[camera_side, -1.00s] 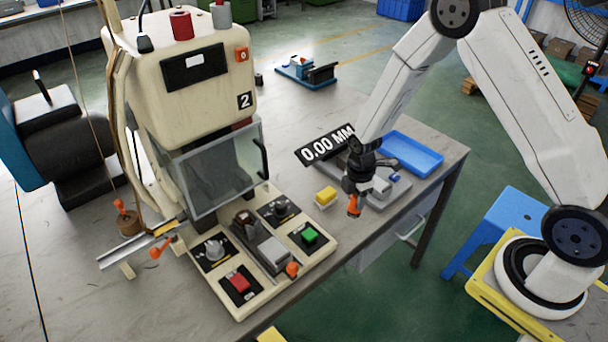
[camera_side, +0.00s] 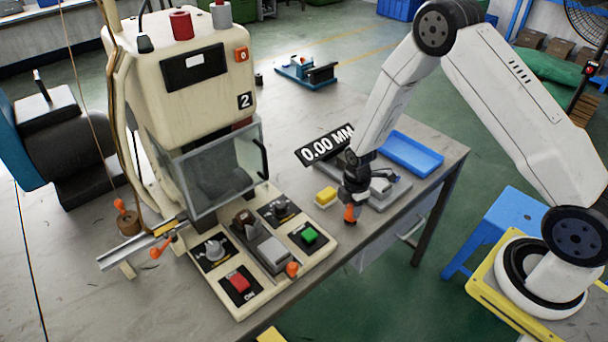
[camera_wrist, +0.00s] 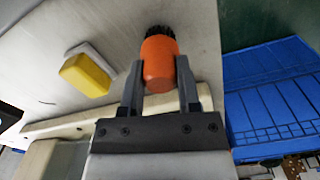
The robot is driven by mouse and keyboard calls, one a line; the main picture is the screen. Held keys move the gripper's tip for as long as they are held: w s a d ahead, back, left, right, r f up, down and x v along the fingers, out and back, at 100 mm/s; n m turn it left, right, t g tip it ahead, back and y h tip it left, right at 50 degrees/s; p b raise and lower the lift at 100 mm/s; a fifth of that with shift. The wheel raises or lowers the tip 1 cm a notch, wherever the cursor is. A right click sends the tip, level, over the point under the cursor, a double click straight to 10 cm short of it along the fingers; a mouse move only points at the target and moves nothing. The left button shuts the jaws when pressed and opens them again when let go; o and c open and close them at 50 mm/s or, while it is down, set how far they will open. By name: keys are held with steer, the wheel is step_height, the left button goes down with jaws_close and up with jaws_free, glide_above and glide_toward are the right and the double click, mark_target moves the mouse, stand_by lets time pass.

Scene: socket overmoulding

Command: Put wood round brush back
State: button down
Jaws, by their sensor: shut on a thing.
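My gripper (camera_side: 351,203) is shut on the round brush (camera_side: 350,215), which shows as a small orange body at the jaws above the front edge of the table. In the wrist view, my gripper's two fingers (camera_wrist: 158,85) press on both sides of the brush's orange body (camera_wrist: 158,65). Its short black bristles point up in that picture, away from the gripper. No wood colour shows on it. Whether it touches the table cannot be told.
A yellow block on a white base (camera_side: 326,196) lies just left of my gripper. A blue tray (camera_side: 428,168) and a 0.00 MM display (camera_side: 327,145) stand behind. The moulding machine (camera_side: 190,90) fills the left. A blue stool (camera_side: 478,235) stands right.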

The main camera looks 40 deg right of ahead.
steer(key=shift+f, duration=0.2)
steer(key=shift+c, duration=1.6)
jaws_free()
steer(key=shift+r, duration=0.2)
step_height(320, 180, up, 12)
steer(key=s+a+r+m+t, duration=0.2)
steer(key=s+a+r+m, duration=0.2)
steer(key=s+r+m, duration=0.5)
steer(key=shift+s+m+t, duration=0.3)
steer(key=shift+s+m, duration=1.45)
steer(key=shift+m, duration=1.25)
